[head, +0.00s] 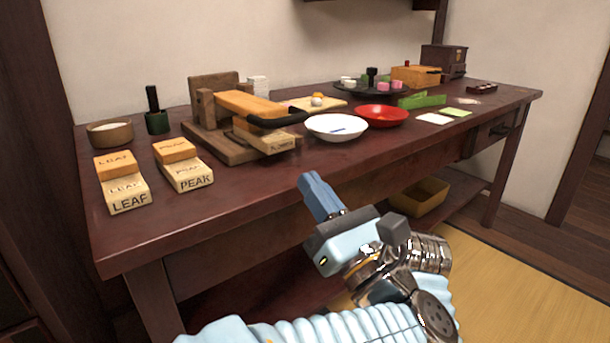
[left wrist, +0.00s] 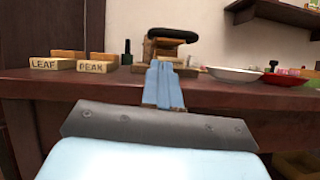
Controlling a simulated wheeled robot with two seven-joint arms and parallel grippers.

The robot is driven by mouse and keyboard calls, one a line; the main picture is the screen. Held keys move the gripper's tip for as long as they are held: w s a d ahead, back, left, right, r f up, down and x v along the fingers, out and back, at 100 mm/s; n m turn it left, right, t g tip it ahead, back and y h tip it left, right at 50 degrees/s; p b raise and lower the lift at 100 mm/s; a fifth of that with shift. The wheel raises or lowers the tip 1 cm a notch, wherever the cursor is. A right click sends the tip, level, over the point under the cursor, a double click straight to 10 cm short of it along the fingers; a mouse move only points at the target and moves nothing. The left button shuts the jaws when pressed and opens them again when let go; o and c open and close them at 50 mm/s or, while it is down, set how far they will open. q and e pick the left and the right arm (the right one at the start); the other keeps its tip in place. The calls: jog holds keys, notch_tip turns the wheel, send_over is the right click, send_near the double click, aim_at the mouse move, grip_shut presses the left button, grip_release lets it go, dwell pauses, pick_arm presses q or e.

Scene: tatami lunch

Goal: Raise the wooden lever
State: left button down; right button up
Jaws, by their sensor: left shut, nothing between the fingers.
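The wooden lever (head: 250,106) is an orange-brown wooden arm with a black handle (head: 277,118), on a dark wooden press (head: 214,137) on the table. The lever lies low, sloping slightly down toward its handle. The left wrist view shows the black handle (left wrist: 172,35) end-on, above and beyond my fingers. My left gripper (head: 314,182) is shut and empty, in front of the table's front edge, below and apart from the handle. It also shows in the left wrist view (left wrist: 164,66). My right gripper is in neither view.
Wooden blocks marked LEAF (head: 124,186) and PEAK (head: 185,172) stand left of the press. A white bowl (head: 336,127) and a red bowl (head: 381,115) stand right of it. The dark table's front edge (head: 240,204) lies between my gripper and the press.

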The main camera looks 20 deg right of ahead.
pick_arm(q)
jog(key=p+x, duration=0.2)
jog(key=x, duration=0.1)
jog(key=p+x, duration=0.3)
jog(key=x, duration=0.1)
jog(key=shift+s+r, duration=0.15)
jog(key=shift+r, duration=0.15)
jog(key=shift+w+a+r+p, duration=0.15)
jog(key=shift+w+p, duration=0.4)
jog(key=shift+p, duration=0.35)
jog(key=shift+w, duration=0.2)
